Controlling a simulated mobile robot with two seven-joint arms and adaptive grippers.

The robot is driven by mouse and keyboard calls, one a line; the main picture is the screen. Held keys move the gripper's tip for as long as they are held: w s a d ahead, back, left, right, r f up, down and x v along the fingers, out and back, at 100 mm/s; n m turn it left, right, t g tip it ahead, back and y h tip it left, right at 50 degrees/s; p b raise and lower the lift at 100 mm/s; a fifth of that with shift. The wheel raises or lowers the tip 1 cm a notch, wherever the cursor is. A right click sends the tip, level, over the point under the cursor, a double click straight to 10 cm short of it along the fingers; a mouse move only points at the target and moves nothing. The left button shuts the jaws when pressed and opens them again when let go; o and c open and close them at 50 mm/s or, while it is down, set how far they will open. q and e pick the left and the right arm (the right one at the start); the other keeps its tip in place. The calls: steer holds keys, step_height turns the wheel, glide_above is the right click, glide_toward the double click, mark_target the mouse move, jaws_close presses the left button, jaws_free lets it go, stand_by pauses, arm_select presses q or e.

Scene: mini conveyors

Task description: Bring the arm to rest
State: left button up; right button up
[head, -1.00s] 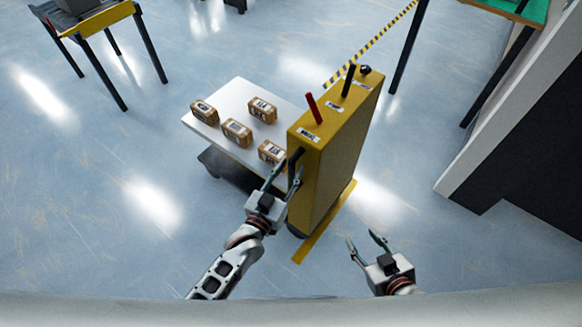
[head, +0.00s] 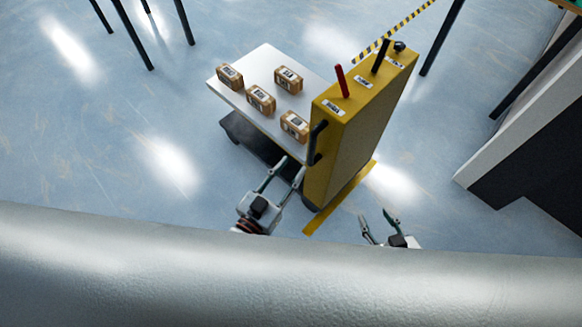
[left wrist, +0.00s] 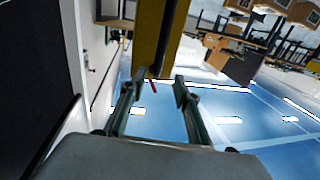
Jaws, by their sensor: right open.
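My left gripper (head: 284,170) is open and empty in the head view. Its fingers point up toward the black handle (head: 317,142) on the near end of the yellow cabinet (head: 345,140), with a small gap visible between them. In the left wrist view the left gripper's two fingers (left wrist: 154,95) stand apart with nothing between them, and the yellow cabinet (left wrist: 146,35) rises beyond them. My right gripper (head: 377,220) is open and empty, low in the head view to the right of the cabinet. Both arms are mostly hidden behind a grey surface along the bottom.
A white cart platform (head: 268,60) adjoins the cabinet and carries several brown boxes (head: 288,80). A red lever (head: 342,82) and a black lever (head: 381,57) stand on the cabinet top. A white-and-black structure (head: 520,140) is at right. Floor at left is clear.

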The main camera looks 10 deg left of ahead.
arm_select(q)
steer(key=s+a+f+g+y, duration=0.2)
steer(key=s+a+f, duration=0.1)
steer(key=a, duration=0.5)
steer(key=s+a+f+n+g+y, duration=0.1)
steer(key=s+a+f+g+y, duration=0.2)
steer(key=s+a, duration=0.3)
steer(key=shift+a+f, duration=0.5)
steer(key=shift+a, duration=0.4)
stand_by(0.8)
